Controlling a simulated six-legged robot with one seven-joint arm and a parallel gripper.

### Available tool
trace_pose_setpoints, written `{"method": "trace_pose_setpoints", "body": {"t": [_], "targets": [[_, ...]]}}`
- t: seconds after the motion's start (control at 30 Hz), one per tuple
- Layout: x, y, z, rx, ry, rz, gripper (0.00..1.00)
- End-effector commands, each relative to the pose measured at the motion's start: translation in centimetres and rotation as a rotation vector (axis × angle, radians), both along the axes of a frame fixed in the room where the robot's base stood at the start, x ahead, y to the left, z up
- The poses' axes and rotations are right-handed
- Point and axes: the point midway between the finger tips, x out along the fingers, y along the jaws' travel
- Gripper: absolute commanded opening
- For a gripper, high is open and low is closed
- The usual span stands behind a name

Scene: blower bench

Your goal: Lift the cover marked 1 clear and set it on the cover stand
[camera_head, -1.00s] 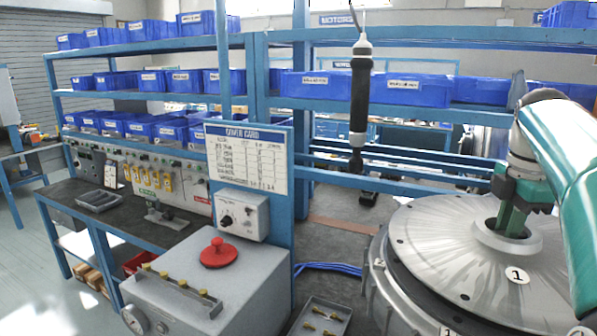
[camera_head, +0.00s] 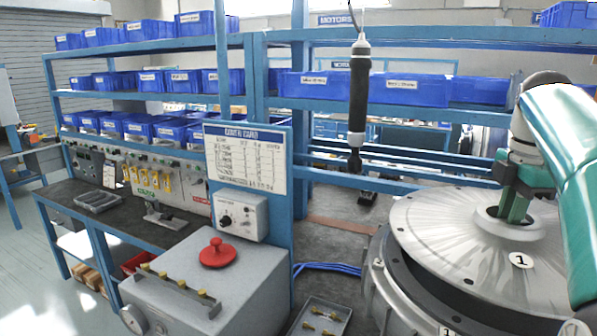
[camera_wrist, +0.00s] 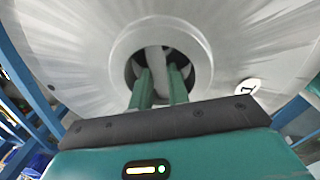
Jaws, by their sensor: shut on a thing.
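The cover marked 1 (camera_head: 448,238) is a round, brushed-metal disc with a white "1" label, at the right of the head view. It also fills the upper part of the wrist view (camera_wrist: 80,50). My gripper (camera_head: 514,212) reaches down into the raised collar at its centre. In the wrist view its green fingers (camera_wrist: 160,88) are inside the collar's opening, shut on the grip there; the exact contact is partly hidden. The cover is raised above the round housing (camera_head: 400,290), with a dark gap at its left edge. I cannot identify the cover stand.
A hanging black tool (camera_head: 359,95) is left of the cover. A grey box with a red knob (camera_head: 217,253) and a tray of brass parts (camera_head: 320,318) stand to the left. Blue shelving with bins (camera_head: 417,89) is behind. A patch of bench (camera_head: 335,240) left of the cover is bare.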

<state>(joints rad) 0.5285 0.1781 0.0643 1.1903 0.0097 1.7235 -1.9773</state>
Motion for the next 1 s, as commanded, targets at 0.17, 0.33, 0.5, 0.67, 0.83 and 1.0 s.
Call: {"method": "trace_pose_setpoints", "body": {"t": [0.17,0.33,0.5,0.67,0.83,1.0], "targets": [[0.0,0.0,0.7,-0.001,-0.003,0.000,0.00],[0.0,0.0,1.1,-0.002,-0.004,0.000,0.00],[0.0,0.0,1.6,-0.002,-0.004,0.000,0.00],[0.0,0.0,2.0,-0.002,-0.004,0.000,0.00],[0.0,0.0,2.4,-0.002,-0.005,0.000,0.00],[-0.1,0.0,2.7,-0.002,-0.003,0.000,0.00]]}}
